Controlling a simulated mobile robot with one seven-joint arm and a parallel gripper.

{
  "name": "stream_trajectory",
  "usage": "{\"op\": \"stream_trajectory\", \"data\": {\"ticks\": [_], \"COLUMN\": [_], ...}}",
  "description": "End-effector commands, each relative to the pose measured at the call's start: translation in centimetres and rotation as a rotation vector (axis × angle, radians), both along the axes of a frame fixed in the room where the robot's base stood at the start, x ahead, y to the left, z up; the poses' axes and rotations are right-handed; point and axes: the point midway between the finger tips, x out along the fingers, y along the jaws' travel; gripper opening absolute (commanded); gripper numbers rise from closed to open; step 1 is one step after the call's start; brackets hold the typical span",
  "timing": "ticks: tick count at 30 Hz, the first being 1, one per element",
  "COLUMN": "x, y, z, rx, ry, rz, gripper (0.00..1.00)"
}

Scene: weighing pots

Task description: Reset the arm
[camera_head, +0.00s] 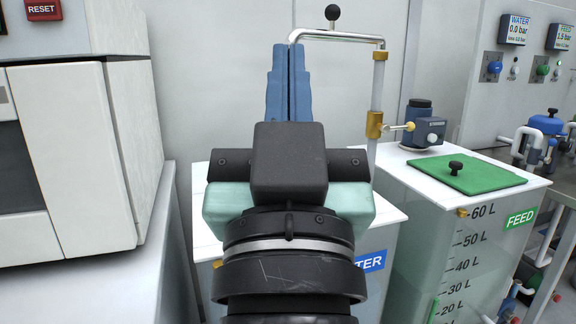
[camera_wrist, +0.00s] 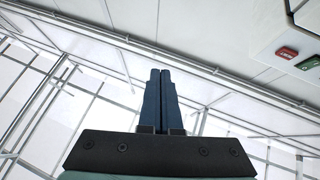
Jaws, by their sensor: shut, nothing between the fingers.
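My gripper (camera_head: 289,62) stands upright in the middle of the head view, its two blue fingers pressed together with nothing between them. In the wrist view my gripper (camera_wrist: 161,80) is also shut and empty. The wrist view looks toward ceiling framing and an upper wall. No object of the place is held. What lies straight behind my wrist in the head view is hidden.
A white machine (camera_head: 85,160) with a red RESET label (camera_head: 42,8) stands at left. A metal pipe with a black-knobbed lever (camera_head: 332,13) rises just behind the fingers.

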Motion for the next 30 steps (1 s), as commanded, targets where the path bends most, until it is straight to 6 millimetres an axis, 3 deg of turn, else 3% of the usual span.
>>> {"op": "stream_trajectory", "data": {"ticks": [1,2,3,6,30], "x": [-2.9,-4.5,-4.5,-4.2,-4.0], "y": [0.0,0.0,0.0,0.0,0.1], "z": [3.1,4.6,7.3,10.6,35.3], "rx": [-0.001,-0.001,-0.001,-0.001,-0.003], "ry": [-0.125,-0.195,-0.196,-0.183,-0.176], "rz": [-0.001,-0.001,-0.001,-0.001,0.000], "gripper": [0.00,0.00,0.00,0.00,0.00]}}
